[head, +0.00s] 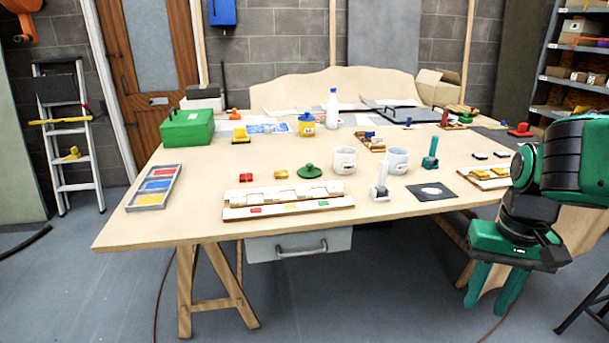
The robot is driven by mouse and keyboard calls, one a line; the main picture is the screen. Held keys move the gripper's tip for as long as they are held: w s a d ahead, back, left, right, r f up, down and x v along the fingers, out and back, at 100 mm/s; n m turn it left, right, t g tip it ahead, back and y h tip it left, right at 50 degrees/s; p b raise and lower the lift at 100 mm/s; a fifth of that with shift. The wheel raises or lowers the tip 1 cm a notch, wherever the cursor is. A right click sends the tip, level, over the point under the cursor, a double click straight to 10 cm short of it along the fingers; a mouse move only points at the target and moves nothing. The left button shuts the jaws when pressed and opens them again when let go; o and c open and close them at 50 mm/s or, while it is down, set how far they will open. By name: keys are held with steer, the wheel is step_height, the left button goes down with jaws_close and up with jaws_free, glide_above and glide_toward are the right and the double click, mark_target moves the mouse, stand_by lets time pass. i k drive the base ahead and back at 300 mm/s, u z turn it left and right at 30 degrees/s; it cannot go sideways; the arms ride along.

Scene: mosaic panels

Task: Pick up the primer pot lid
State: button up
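A green round lid with a knob (310,171) lies on the table, left of two white pots, the nearer one (344,161) and the one to its right (397,161). I cannot read which pot is the primer pot. A yellow pot with a blue top (306,124) stands farther back. My green gripper (488,306) hangs at the right, in front of the table edge and lower than the tabletop. Its fingers point down and are apart, with nothing seen between them. It is well to the right of the green lid.
On the table (140,222), a long pale rack (290,212) lies in front of the lid. Small red and yellow blocks (245,177) lie left of it. A colour tray (154,187) and green box (187,129) are at the left. A grey stand (380,183) is front right.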

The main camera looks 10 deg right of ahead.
mark_target(308, 171)
steer(key=i, duration=1.5)
steer(key=z, duration=0.05)
